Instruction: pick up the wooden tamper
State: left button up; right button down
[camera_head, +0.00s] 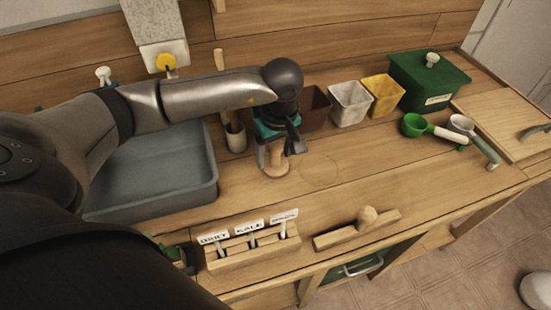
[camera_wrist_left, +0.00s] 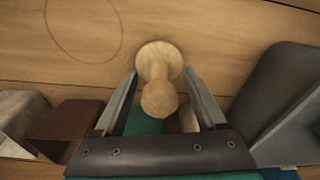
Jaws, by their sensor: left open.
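The wooden tamper (camera_head: 277,168) stands upright on the bench, with a round base and a knobbed handle. It also shows in the left wrist view (camera_wrist_left: 158,98), its knob nearest the camera. My left gripper (camera_head: 280,150) is directly over it, pointing down, and partly hides it in the head view. In the left wrist view the two fingers (camera_wrist_left: 160,75) are open, one on each side of the handle, with visible gaps. My right gripper is not in view.
A grey basin (camera_head: 200,190) lies left of the tamper. A cup (camera_head: 236,138) and brown, white (camera_head: 350,104) and yellow (camera_head: 384,94) pots stand behind. A label holder (camera_head: 250,258) and a knobbed wooden board (camera_head: 355,232) lie in front. Bare bench with a faint circle is to the right.

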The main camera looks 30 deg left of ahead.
pick_arm(q)
grip_shut()
dwell(0.5)
